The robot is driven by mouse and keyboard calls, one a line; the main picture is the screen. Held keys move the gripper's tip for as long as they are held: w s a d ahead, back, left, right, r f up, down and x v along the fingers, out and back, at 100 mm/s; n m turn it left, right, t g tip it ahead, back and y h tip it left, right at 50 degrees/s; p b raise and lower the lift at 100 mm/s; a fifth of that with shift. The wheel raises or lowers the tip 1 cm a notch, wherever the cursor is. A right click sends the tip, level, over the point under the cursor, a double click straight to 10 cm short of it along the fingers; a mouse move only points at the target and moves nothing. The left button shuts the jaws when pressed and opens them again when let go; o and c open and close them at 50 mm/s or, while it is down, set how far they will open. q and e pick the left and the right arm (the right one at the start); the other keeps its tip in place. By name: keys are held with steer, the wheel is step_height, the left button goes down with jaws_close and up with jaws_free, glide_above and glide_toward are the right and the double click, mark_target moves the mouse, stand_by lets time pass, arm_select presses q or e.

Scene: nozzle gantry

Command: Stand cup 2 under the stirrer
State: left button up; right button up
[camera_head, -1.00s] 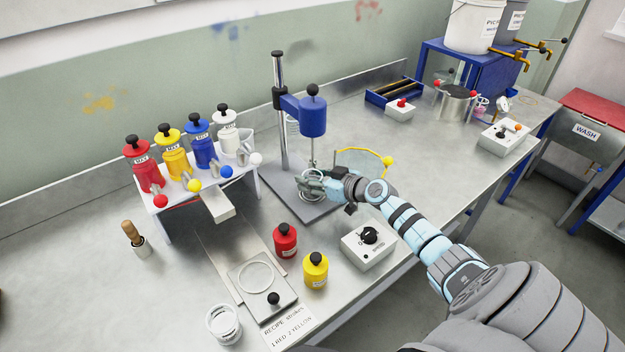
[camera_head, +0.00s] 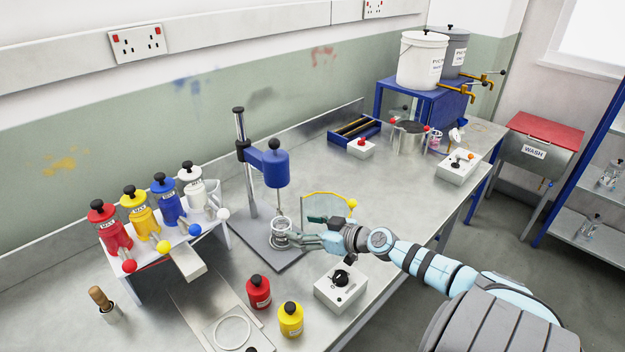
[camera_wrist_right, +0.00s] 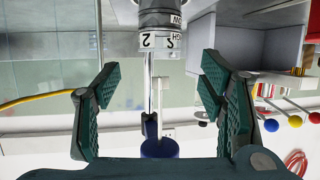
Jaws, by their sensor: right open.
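Cup 2 (camera_head: 281,233), a small clear cup with a label, stands upright on the grey base plate of the stirrer (camera_head: 276,169). The stirrer's thin shaft comes down to the cup's mouth from the blue motor head; whether its tip is inside I cannot tell. In the right wrist view, which is upside down, the label reading 2 (camera_wrist_right: 150,41) shows ahead of the fingers, with the shaft and blue motor in line with it. My right gripper (camera_head: 304,239) is open at the cup's right side, its fingers spread apart (camera_wrist_right: 152,85). My left gripper is out of view.
A grey control box (camera_head: 341,287) with a black knob stands before the plate. Red (camera_head: 259,292) and yellow (camera_head: 291,319) bottles stand at front. A yellow-edged clear guard (camera_head: 328,205) is behind my gripper.

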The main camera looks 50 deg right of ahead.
steer(key=b+v, duration=0.1)
steer(key=v, duration=0.2)
steer(key=shift+f, duration=0.1)
steer(key=shift+a, duration=0.1)
stand_by(0.5)
